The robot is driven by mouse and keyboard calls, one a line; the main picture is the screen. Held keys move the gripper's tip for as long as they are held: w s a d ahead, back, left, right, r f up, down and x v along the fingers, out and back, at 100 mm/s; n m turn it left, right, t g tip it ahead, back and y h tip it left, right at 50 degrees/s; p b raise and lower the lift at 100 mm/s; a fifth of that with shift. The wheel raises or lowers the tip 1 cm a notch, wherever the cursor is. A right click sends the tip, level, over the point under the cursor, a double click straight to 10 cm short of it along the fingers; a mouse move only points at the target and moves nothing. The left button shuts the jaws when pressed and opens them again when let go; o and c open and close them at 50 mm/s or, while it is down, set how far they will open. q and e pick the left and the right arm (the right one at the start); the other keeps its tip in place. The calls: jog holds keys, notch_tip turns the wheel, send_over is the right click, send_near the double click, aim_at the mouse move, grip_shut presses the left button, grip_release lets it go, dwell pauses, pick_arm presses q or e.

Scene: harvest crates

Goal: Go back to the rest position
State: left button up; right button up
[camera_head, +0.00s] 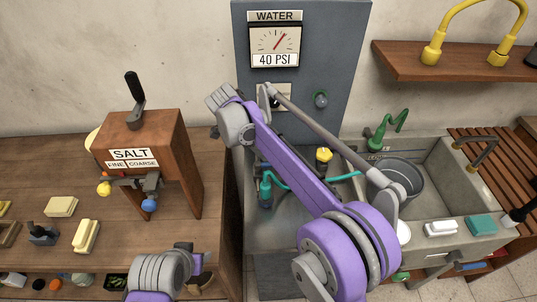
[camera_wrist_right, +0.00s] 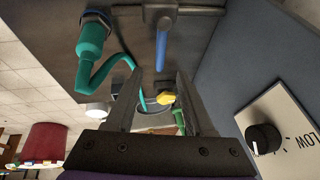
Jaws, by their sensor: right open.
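My right arm reaches from the lower right up and left across the head view. Its gripper (camera_head: 221,97) is in front of the left edge of the grey-blue water panel (camera_head: 345,40). In the right wrist view the right gripper (camera_wrist_right: 161,80) has its two dark fingers spread, with nothing held between them. A black knob (camera_wrist_right: 263,139) on a pale plate marked LOW is to the right of the fingers, apart from them. My left gripper (camera_head: 200,260) is low at the counter's front edge; its jaw opening cannot be made out.
A wooden salt dispenser (camera_head: 170,140) stands on the wooden counter (camera_head: 40,150) at left. A sink (camera_head: 432,185) with a grey bucket (camera_head: 402,176) is at right. A teal hose (camera_head: 290,183) and yellow knob (camera_head: 324,155) lie behind my right arm. The gauge (camera_head: 275,45) reads 40 PSI.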

jog(key=shift+v, duration=0.85)
jog(key=s+d+r+n+y, duration=0.25)
jog(key=s+d+n, duration=0.55)
jog(key=s+d, duration=0.55)
jog(key=s+d+f+n+t+y, duration=0.1)
jog(key=s+d+f+n, duration=0.2)
jog(key=s, duration=0.5)
jog(key=s+d+f+n+t+y, duration=0.1)
jog(key=s+d+f+n+t, duration=0.1)
jog(key=s+d+f+n, duration=0.2)
jog(key=s+f+n, duration=0.2)
jog(key=s, duration=0.2)
jog(key=shift+s+f+n, duration=0.3)
jog(key=shift+n, duration=0.1)
